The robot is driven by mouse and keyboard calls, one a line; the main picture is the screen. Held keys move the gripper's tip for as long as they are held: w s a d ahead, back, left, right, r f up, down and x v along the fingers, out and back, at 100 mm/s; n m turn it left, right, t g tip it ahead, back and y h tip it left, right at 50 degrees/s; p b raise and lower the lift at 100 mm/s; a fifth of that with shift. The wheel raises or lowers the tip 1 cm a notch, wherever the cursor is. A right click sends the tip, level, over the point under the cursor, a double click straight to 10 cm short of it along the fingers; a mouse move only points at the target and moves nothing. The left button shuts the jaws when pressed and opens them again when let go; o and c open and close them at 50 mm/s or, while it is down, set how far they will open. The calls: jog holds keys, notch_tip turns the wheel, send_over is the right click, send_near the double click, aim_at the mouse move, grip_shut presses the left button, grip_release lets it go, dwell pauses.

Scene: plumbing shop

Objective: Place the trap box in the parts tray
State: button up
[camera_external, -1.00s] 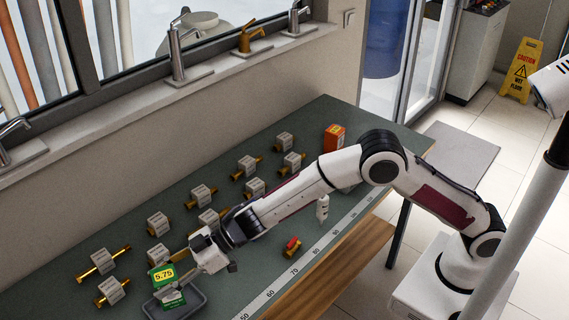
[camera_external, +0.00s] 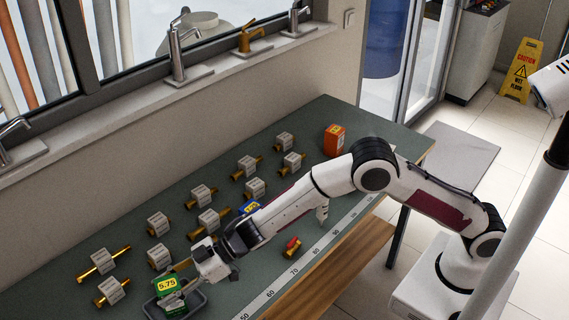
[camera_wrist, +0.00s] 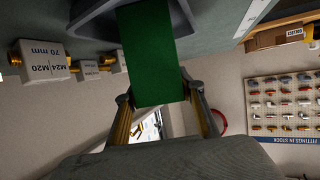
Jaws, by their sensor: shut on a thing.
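The trap box, a green box with a yellow 5.75 label (camera_external: 167,284), is held between the fingers of my gripper (camera_external: 184,287). In the external view it is low over the dark grey parts tray (camera_external: 203,302), its lower part within the tray's outline. I cannot tell if it touches the floor of the tray. In the wrist view the green box (camera_wrist: 155,60) stands between my two fingers (camera_wrist: 160,103), and the tray's dark rim (camera_wrist: 103,12) is close around its far end.
Several grey-labelled fittings (camera_external: 103,262) with brass ends stand in rows behind the tray. A red-and-yellow valve (camera_external: 292,245) and a blue box (camera_external: 249,207) lie right of it. An orange box (camera_external: 334,140) stands at the far end. A ruler strip (camera_external: 300,267) runs along the front edge.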

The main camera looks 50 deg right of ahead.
jog(key=o, duration=1.2)
jog(key=shift+o, duration=0.2)
jog(key=shift+r, duration=0.2)
jog(key=shift+s+d+r, duration=0.25)
jog(key=shift+d, duration=0.3)
jog(key=v, duration=1)
jog(key=shift+d, duration=0.3)
jog(key=shift+s, duration=0.1)
